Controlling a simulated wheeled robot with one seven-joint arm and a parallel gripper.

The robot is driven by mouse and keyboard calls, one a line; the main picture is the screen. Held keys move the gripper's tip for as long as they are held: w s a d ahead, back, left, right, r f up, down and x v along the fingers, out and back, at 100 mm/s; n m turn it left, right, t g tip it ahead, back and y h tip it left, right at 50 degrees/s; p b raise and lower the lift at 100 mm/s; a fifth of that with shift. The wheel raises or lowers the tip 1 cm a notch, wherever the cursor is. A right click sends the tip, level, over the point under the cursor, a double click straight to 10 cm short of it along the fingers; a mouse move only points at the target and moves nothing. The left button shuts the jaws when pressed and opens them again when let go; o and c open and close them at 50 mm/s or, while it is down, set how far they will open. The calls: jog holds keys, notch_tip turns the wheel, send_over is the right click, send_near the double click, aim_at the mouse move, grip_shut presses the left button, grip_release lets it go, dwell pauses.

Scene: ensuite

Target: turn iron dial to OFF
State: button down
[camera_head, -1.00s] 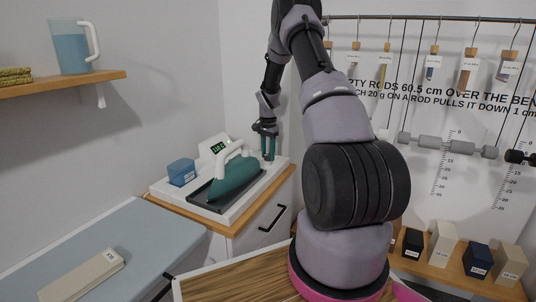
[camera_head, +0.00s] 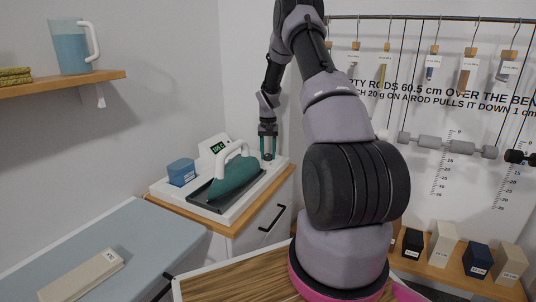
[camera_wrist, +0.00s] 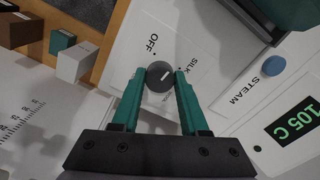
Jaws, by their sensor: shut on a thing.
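The dial (camera_wrist: 159,76) is a small dark round knob with a white pointer line, on the white panel of the iron station. My gripper (camera_wrist: 160,77) is shut on the dial, one teal finger at each side. The pointer line slants up and right, toward the SILK side rather than straight at the OFF label (camera_wrist: 153,42). The teal iron (camera_head: 233,178) lies on its dark rest on the white station. In the head view my gripper (camera_head: 267,150) is behind the iron at the station's back right, and the dial is hidden.
The green display (camera_wrist: 296,121) reads 105 C. A blue STEAM button (camera_wrist: 272,65) sits on the panel near the dial. A blue block-like tank (camera_head: 181,172) stands on the station left of the iron. Several sample blocks (camera_head: 441,243) stand on the right shelf.

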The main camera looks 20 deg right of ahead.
aim_at(268, 154)
jog(key=n, duration=0.5)
jog(key=shift+n, duration=2.6)
jog(key=shift+c, duration=2.1)
grip_release()
notch_tip(268, 154, up, 11)
jog(key=shift+f, duration=0.1)
